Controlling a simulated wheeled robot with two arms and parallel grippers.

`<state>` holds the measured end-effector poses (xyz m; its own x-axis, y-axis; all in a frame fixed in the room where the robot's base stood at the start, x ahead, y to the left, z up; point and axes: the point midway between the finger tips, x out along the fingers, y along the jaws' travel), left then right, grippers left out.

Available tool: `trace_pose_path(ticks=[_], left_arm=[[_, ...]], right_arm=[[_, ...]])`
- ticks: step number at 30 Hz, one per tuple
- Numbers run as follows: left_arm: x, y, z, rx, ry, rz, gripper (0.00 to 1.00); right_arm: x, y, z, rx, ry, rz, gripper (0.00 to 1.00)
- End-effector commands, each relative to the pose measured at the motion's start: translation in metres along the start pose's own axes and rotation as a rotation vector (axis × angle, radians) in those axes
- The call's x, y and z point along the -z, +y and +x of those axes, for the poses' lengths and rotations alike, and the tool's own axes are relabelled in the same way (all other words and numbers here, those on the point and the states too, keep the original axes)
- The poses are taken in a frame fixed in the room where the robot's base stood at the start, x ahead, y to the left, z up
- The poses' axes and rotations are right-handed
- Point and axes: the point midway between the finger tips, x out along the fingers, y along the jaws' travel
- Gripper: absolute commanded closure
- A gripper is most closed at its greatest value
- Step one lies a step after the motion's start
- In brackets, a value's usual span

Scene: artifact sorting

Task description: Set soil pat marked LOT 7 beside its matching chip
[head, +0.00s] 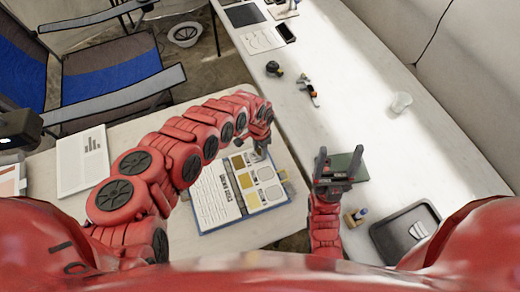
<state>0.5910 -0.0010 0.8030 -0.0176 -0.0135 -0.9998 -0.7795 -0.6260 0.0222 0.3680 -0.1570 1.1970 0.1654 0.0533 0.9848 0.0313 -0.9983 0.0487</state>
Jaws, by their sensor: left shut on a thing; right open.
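An open chart book (215,203) lies on the left table. Its right page carries colour chips: a yellow-brown chip (238,162), a second ochre chip (246,181) and pale grey patches (265,173). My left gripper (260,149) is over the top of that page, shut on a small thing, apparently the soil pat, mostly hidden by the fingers. I cannot read a LOT 7 mark or tell whether the pat touches the page. My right gripper (338,164) is open and empty, in front of a dark green mat (351,161).
A dark tray (407,232) with pale tags and a small wooden block with a blue-topped item (355,216) stand at the right. A clear cup (400,104) and small tools (310,91) are farther back. A printed sheet (83,163) lies at the left.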

Motion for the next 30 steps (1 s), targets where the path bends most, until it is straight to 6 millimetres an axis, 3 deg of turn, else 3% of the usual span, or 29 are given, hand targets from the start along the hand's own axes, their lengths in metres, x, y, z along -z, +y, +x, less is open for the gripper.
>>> trace_pose_path(ticks=[5, 6, 11, 22, 30], left_arm=[[0.0, 0.0, 0.005, 0.0, 0.0, 0.0, 1.0], [0.0, 0.0, 0.003, 0.0, 0.0, 0.0, 0.49], [0.0, 0.0, 0.003, 0.0, 0.0, 0.0, 0.21], [0.001, 0.0, 0.0, -0.001, 0.001, 0.0, 0.21], [-0.001, -0.004, -0.029, 0.006, 0.0, 0.0, 0.21]], right_arm=[[-0.001, 0.0, -0.004, 0.0, 0.0, 0.0, 0.26], [-0.001, 0.0, -0.003, 0.0, 0.0, 0.0, 0.26], [-0.001, 0.0, -0.003, 0.0, 0.0, 0.0, 0.26], [-0.001, 0.0, -0.003, 0.0, 0.0, 0.0, 0.26], [-0.001, 0.0, -0.006, 0.0, 0.0, 0.0, 0.26]])
